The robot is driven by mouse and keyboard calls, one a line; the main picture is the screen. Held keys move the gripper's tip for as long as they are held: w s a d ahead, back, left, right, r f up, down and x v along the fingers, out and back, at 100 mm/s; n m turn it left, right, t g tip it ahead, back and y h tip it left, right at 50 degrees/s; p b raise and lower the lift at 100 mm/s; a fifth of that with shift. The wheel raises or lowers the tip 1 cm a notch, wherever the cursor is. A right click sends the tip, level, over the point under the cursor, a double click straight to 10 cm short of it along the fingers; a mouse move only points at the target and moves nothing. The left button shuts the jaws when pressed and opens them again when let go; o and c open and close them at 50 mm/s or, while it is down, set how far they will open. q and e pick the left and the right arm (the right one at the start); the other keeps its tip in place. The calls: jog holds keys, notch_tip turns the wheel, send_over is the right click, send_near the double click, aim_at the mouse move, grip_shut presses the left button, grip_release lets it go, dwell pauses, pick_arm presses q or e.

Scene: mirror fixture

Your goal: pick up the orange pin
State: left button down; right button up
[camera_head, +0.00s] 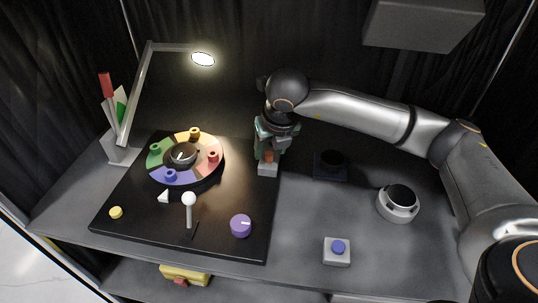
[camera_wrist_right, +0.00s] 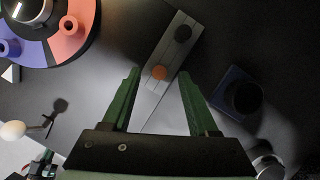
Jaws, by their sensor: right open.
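The orange pin (camera_wrist_right: 158,72) shows as a round orange top on a pale grey block (camera_wrist_right: 163,60), with a dark round pin (camera_wrist_right: 182,33) farther along the same block. In the head view the orange pin (camera_head: 270,157) is partly hidden by my right gripper (camera_head: 268,150), which points down over the block (camera_head: 268,170). In the wrist view the green fingers of my right gripper (camera_wrist_right: 159,74) are open, one on each side of the orange pin, with nothing held. I cannot tell how high the fingertips are above the block. My left gripper is not in view.
A dark board left of the gripper carries a coloured wheel (camera_head: 157,150), a white-knobbed lever (camera_head: 189,199) and a purple knob (camera_head: 241,226). A blue-black holder (camera_wrist_right: 238,92) stands close right of the block. A blue-button box (camera_head: 337,251) and a white round device (camera_head: 398,205) are farther right.

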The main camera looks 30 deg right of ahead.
jog(key=shift+x, duration=0.8)
jog(key=shift+c, duration=0.3)
grip_shut()
